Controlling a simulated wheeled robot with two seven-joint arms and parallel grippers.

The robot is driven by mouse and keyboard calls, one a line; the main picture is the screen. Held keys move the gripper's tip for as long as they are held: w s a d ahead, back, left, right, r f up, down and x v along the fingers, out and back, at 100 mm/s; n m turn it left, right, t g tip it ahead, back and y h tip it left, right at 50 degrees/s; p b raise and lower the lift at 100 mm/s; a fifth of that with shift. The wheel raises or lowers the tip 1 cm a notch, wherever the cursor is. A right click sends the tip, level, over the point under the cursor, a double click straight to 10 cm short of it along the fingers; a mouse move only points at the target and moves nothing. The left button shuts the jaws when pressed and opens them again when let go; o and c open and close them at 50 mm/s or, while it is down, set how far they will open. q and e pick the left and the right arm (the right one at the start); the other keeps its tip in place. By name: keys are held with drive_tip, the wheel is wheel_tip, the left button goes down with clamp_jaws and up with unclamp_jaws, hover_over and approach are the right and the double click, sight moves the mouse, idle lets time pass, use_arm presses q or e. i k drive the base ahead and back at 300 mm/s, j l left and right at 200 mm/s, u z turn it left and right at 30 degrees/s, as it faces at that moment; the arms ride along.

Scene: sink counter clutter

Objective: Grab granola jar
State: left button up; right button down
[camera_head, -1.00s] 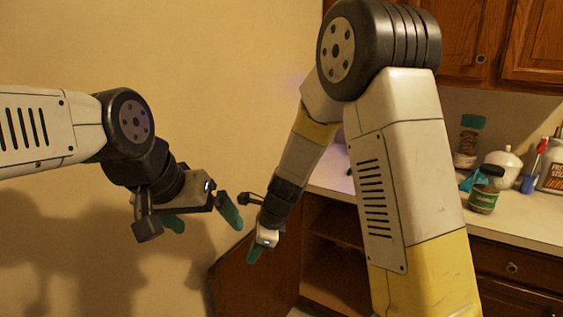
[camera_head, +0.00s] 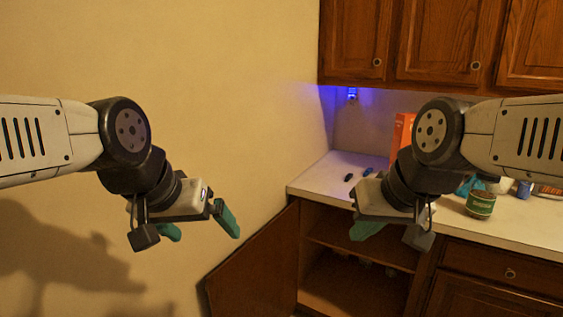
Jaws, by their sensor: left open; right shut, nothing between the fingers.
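The granola jar is not visible now; a brown-filled jar with a teal lid showed earlier at the back of the counter, and my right arm now covers that spot. My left gripper (camera_head: 198,227) hangs in front of the bare wall at the left, open and empty, its teal fingers apart. My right gripper (camera_head: 368,230) is in front of the counter's front edge and the open cabinet below. It is shut and holds nothing. Both grippers are apart from the things on the counter.
A green-labelled can (camera_head: 480,205) stands on the counter (camera_head: 318,176) right of my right gripper. An orange box (camera_head: 402,130) stands behind my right arm. Small dark items (camera_head: 348,177) lie at the counter's left. An open cabinet door (camera_head: 255,266) juts out below. Upper cabinets (camera_head: 440,45) hang above.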

sight(483, 195)
drive_tip(key=l+z, duration=0.15)
drive_tip(key=z, duration=0.15)
drive_tip(key=l+z, duration=0.1)
drive_tip(key=z, duration=0.2)
drive_tip(key=j+z, duration=0.1)
drive_tip(key=z, duration=0.35)
drive_tip(key=j+z, duration=0.1)
drive_tip(key=z, duration=0.35)
drive_tip(key=i+u, duration=0.45)
drive_tip(key=i+l+u, duration=0.1)
drive_tip(key=i+u, duration=0.4)
drive_tip(key=k, duration=0.05)
